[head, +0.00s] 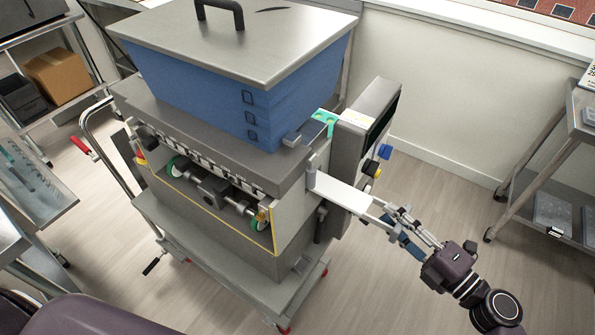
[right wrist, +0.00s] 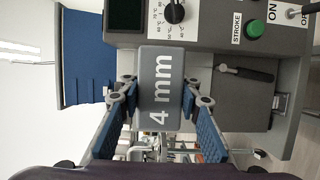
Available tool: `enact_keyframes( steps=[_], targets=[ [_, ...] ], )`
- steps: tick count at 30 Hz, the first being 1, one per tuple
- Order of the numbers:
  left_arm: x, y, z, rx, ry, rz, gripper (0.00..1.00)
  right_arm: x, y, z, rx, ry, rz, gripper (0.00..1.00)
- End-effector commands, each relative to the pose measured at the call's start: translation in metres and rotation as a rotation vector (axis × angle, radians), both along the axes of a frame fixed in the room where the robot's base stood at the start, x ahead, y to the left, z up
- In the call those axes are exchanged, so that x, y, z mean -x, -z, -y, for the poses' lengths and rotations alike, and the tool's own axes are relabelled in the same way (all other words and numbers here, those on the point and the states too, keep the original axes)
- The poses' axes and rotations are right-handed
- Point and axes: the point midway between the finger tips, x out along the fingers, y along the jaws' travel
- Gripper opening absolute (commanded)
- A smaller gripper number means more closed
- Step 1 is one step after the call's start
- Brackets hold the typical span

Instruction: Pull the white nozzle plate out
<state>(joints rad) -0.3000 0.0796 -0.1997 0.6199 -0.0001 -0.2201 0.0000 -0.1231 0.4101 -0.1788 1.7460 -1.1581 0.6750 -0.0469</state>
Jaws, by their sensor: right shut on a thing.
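The white nozzle plate (head: 340,192) sticks out of the right side of the depositor (head: 240,185), with its inner part hidden in the machine. My right gripper (head: 393,222) is shut on the plate's outer end. In the right wrist view, the plate's grey end block (right wrist: 162,75), marked "4 mm", sits between the two blue-padded fingers of my right gripper (right wrist: 160,98). My left gripper is not in view.
The control box (head: 368,115) with its knobs stands just behind the plate. A blue hopper (head: 215,95) with a metal lid tops the machine. A grey rack (head: 545,170) stands at the right. The floor (head: 440,200) between is clear.

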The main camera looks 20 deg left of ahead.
Motion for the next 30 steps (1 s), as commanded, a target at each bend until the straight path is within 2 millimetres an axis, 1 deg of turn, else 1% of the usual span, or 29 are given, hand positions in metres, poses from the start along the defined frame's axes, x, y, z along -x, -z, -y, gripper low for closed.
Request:
enact_keyframes(
  steps=[30],
  targets=[
    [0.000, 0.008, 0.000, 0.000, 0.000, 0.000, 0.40, 0.014, 0.000, 0.044, -0.001, 0.001, 0.001, 0.00]
  ],
)
